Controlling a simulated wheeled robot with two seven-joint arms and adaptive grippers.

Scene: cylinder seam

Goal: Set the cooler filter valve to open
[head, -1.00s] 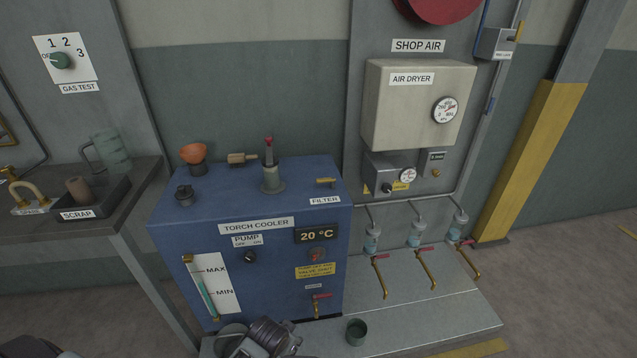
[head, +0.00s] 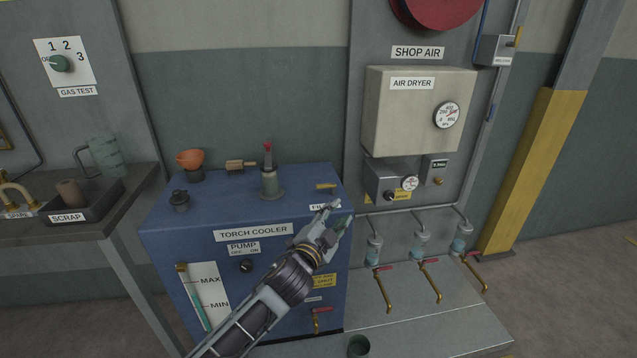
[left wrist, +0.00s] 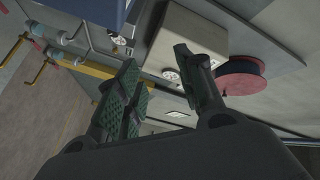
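The blue torch cooler (head: 285,208) stands at the centre of the head view. A small brass valve handle (head: 326,186) lies crosswise on its top near the right front corner, above the partly covered FILTER label (head: 318,207). My left gripper (head: 338,213) is in front of that corner, its fingers just below the handle in the picture, hiding part of the label. The left wrist view shows its fingers (left wrist: 160,78) spread apart with nothing between them. A bit of the blue cooler (left wrist: 92,12) shows at the top of that view; the brass handle cannot be made out there. My right gripper is not in view.
On the cooler top stand an orange funnel (head: 190,159), a brush (head: 241,165), a dark cap (head: 180,201) and a grey post with a red tip (head: 269,172). The air dryer (head: 418,110) and several brass drain taps are to the right.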

